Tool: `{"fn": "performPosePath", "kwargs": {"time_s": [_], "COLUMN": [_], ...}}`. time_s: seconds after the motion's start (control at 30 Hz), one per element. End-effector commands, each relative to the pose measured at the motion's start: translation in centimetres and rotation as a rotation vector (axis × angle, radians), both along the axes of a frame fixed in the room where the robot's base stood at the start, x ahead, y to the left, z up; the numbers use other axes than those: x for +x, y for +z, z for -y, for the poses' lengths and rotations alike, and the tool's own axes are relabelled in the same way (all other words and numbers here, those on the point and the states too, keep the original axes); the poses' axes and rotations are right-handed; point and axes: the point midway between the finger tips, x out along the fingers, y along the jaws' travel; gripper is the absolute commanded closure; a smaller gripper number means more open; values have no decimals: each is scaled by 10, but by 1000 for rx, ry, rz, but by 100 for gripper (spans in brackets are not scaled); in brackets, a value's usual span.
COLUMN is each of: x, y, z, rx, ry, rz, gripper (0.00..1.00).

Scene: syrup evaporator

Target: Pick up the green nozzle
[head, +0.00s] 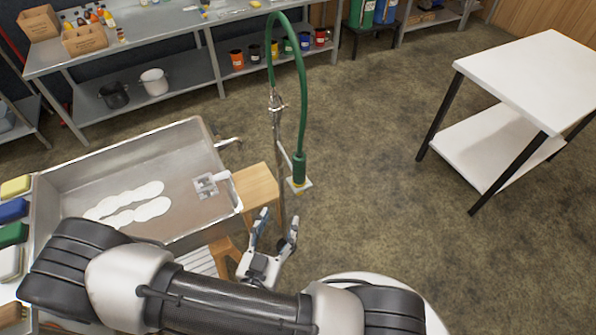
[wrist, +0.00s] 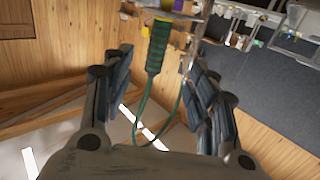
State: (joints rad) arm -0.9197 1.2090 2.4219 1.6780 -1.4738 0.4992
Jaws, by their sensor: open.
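The green nozzle (head: 299,168) hangs at the lower end of a curved green hose (head: 301,82), beside a metal stand pipe (head: 276,105). A small light plate with a yellow part shows at its lower end. My gripper (head: 276,228) is open and empty, below and slightly left of the nozzle in the head view. In the wrist view the green nozzle (wrist: 158,46) appears between and beyond the open fingers of my gripper (wrist: 157,80). The nozzle is apart from the fingers.
A metal evaporator pan (head: 75,178) stands at the left, with a wooden stool (head: 256,186) by its right end. A white-topped table (head: 535,75) stands at the right. Shelves (head: 180,82) with pots and cans line the back. The floor between is clear.

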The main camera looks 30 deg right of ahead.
Motion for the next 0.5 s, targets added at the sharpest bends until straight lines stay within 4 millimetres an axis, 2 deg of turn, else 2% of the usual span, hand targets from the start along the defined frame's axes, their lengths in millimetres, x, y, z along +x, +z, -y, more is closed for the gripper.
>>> {"fn": "performPosePath", "kwargs": {"time_s": [0.17, 0.5], "x": [3, 40], "y": [4, 3], "z": [9, 47], "rx": [-38, -35], "ry": [2, -2], "rz": [18, 17], "gripper": [47, 47]}}
